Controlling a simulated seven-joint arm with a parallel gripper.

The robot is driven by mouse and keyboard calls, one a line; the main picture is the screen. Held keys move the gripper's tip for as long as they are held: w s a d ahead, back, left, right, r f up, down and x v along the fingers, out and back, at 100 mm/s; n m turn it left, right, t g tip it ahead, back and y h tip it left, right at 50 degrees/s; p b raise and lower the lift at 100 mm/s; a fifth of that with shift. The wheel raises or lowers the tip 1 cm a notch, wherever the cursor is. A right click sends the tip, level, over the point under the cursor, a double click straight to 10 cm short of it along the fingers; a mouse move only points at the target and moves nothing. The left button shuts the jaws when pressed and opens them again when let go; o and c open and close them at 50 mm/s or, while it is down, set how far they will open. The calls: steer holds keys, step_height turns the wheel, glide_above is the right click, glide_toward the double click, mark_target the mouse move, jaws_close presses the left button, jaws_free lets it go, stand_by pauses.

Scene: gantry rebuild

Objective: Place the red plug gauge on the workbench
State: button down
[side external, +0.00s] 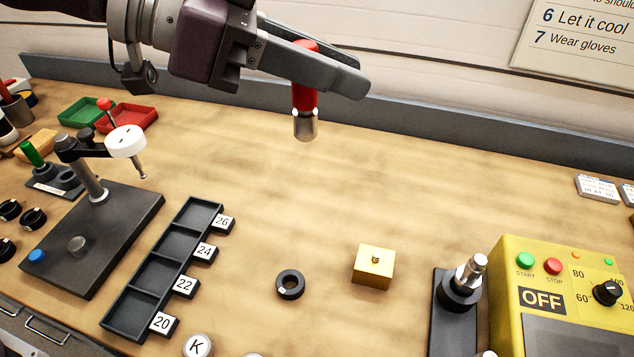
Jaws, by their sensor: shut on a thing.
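My gripper (325,72) is at the top middle of the side external view, shut on the red plug gauge (304,97). The gauge hangs upright between the fingers, its red handle up and its silver metal end down. It is in the air, apart from the wooden workbench (330,190) below it. A bare stretch of the bench top lies beneath and around it. Part of the handle is hidden behind the near finger.
A black tray (168,262) with numbered compartments, a black ring (290,284) and a brass block (374,266) lie in front. A dial stand (97,215) stands left. A yellow control box (560,290) and a black post holder (455,300) stand right. A grey rail (450,135) runs along the back.

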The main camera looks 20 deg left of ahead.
steer(key=s+d+m+g+h, duration=0.1)
steer(key=s+d+m+g, duration=0.2)
steer(key=s+d, duration=0.6)
steer(key=f, duration=1.9)
steer(key=a+f, duration=0.1)
steer(key=f, duration=0.8)
steer(key=shift+s+a+f, duration=0.1)
steer(key=shift+s+f, duration=0.1)
steer(key=shift+s, duration=0.05)
steer(key=c, duration=1.3)
jaws_free()
steer(key=shift+f, duration=0.1)
steer(key=shift+o, duration=0.2)
steer(key=shift+r, duration=0.2)
steer(key=v, duration=1.2)
